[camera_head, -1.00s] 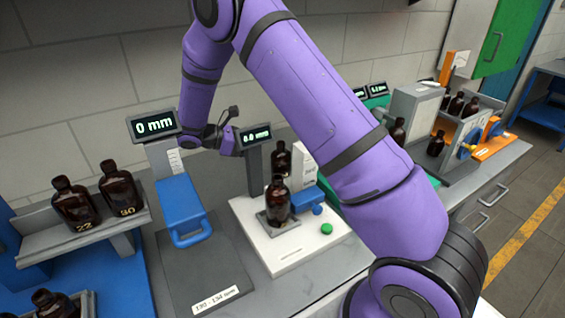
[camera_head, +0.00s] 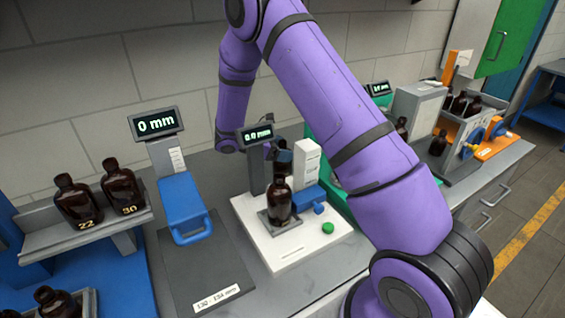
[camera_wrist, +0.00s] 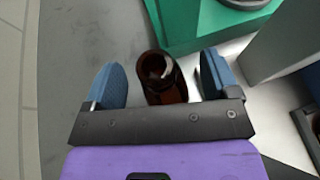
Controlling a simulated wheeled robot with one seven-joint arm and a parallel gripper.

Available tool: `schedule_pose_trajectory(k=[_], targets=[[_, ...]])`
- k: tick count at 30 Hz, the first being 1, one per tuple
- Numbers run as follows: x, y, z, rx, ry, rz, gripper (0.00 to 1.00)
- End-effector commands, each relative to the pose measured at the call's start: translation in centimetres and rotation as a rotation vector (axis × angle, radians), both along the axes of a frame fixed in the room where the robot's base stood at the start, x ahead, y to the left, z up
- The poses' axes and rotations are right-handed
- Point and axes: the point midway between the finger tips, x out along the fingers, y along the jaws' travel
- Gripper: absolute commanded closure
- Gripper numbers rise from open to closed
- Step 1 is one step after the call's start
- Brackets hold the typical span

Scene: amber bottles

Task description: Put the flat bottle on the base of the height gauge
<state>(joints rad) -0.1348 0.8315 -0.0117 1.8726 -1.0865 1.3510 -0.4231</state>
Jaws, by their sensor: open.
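The height gauge (camera_head: 155,124) reads 0 mm and has a blue slider (camera_head: 181,198). Its dark base (camera_head: 190,270) is bare and labelled 130 - 134 mm. A brown bottle (camera_head: 284,152) stands behind the white instrument, partly hidden; it appears to be the brown bottle in the wrist view (camera_wrist: 167,88). I cannot tell from its outline whether it is the flat one. My gripper (camera_wrist: 163,76) is open, with that bottle between its two blue fingers and a gap visible on each side. In the head view my gripper is mostly hidden behind the instrument.
Another brown bottle (camera_head: 279,201) stands on the white instrument (camera_head: 290,251), close in front of the rear bottle. Bottles marked 22 (camera_head: 75,200) and 30 (camera_head: 121,187) stand on a grey shelf at left.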

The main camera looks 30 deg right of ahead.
Motion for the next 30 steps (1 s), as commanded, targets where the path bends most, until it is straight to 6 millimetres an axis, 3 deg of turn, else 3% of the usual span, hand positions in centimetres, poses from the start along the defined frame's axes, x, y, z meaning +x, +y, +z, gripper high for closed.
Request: schedule_pose_trajectory(k=[8,18,26,30], targets=[[-0.1,-0.4,-0.2,0.0,0.0,0.001,0.21],[-0.1,-0.4,-0.2,0.0,0.0,0.001,0.97],[0.0,-0.4,0.3,-0.001,-0.003,0.001,0.98],[0.0,-0.4,2.1,0.0,-0.005,0.0,0.98]])
